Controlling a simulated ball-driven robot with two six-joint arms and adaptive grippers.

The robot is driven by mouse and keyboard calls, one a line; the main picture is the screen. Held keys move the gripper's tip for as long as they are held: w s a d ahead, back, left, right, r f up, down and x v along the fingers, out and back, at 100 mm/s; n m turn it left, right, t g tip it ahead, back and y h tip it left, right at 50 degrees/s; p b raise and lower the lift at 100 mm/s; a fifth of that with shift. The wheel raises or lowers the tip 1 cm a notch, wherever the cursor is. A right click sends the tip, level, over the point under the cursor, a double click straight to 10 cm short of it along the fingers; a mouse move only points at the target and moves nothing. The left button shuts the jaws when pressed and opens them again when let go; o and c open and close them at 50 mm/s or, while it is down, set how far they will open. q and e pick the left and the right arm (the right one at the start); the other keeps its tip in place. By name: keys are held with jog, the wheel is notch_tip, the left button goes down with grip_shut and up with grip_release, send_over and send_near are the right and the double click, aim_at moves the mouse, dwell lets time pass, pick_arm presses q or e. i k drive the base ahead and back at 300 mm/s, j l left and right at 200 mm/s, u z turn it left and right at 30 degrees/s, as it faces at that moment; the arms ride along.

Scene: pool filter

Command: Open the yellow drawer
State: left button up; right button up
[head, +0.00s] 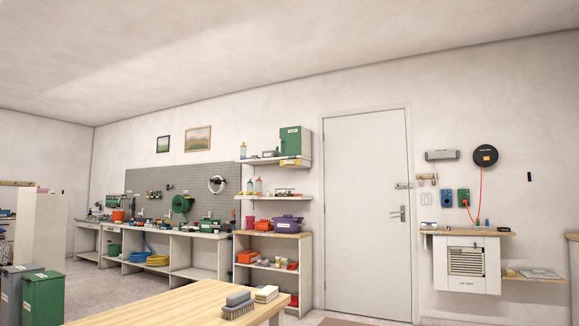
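I cannot make out a yellow drawer in the head view. A small yellow-orange item (290,162) sits at the front of the upper wall shelf, below a green box (294,141); it is too small to tell what it is. Neither of my grippers is in view.
A workbench (205,236) and a wooden-topped shelf unit (272,237) line the back wall. A closed white door (365,215) stands right of them.

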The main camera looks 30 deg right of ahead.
aim_at(294, 162)
jog(key=i+l+z, duration=0.35)
jog(key=l+z, duration=0.15)
jog(key=i+l+z, duration=0.45)
jog(key=i+z, duration=1)
jog(key=i+u, duration=0.1)
jog(key=i, duration=0.55)
jog(key=i+l, duration=0.15)
jog(key=i, duration=0.45)
jog(key=i+l+u, duration=0.15)
jog(key=i, duration=0.5)
jog(key=i+j+u, duration=0.2)
jog(key=i+u, duration=0.8)
jog(key=i+l+u, duration=0.15)
jog(key=i+u, duration=0.3)
